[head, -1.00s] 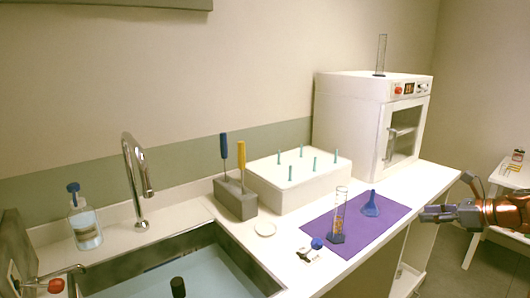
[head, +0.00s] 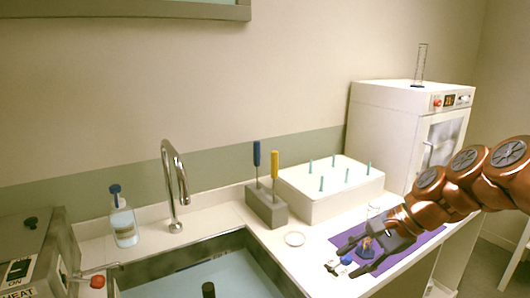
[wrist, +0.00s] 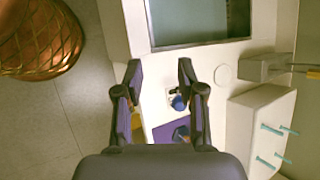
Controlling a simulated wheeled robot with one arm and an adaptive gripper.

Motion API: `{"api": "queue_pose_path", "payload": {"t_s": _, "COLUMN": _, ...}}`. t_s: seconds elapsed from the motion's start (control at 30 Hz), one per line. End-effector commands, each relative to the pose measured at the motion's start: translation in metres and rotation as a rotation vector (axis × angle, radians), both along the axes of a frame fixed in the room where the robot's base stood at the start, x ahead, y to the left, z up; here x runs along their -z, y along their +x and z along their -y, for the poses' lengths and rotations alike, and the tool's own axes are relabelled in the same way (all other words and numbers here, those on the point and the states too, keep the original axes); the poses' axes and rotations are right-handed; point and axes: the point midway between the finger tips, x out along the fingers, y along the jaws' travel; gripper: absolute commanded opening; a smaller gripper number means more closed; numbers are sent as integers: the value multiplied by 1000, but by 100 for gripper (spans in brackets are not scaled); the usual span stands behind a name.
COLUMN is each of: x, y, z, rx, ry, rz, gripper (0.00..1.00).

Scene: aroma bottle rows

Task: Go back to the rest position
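My gripper (head: 356,258) is in the head view, above the counter's front edge near the purple mat (head: 428,238). In the wrist view my gripper (wrist: 160,68) has its two fingers spread apart with nothing between their tips. My copper-coloured arm reaches in from the right of the head view and hides part of the mat. The blue funnel seen earlier on the mat cannot be made out behind my arm and gripper.
A small item with a blue knob (head: 346,260) lies near the fingers; it also shows in the wrist view (wrist: 179,103). A white box with teal pegs (head: 318,205), a grey screwdriver block (head: 266,208), the sink (head: 262,262) and a white oven (head: 398,128) stand around.

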Motion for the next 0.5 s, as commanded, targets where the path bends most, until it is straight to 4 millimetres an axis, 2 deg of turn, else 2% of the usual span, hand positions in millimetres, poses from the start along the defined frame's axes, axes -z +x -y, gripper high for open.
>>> {"api": "queue_pose_path", "payload": {"t_s": 0.03, "x": 1, "y": -19, "z": -14, "rx": -79, "ry": -49, "rz": 9, "gripper": 39}}
{"api": "queue_pose_path", "payload": {"t_s": 0.2, "x": 17, "y": -79, "z": -40, "rx": -341, "ry": -210, "rz": 44, "gripper": 39}}
{"api": "queue_pose_path", "payload": {"t_s": 0.37, "x": 35, "y": -138, "z": -44, "rx": -576, "ry": -348, "rz": 58, "gripper": 39}}
{"api": "queue_pose_path", "payload": {"t_s": 0.5, "x": 51, "y": -186, "z": -34, "rx": -765, "ry": -455, "rz": 58, "gripper": 39}}
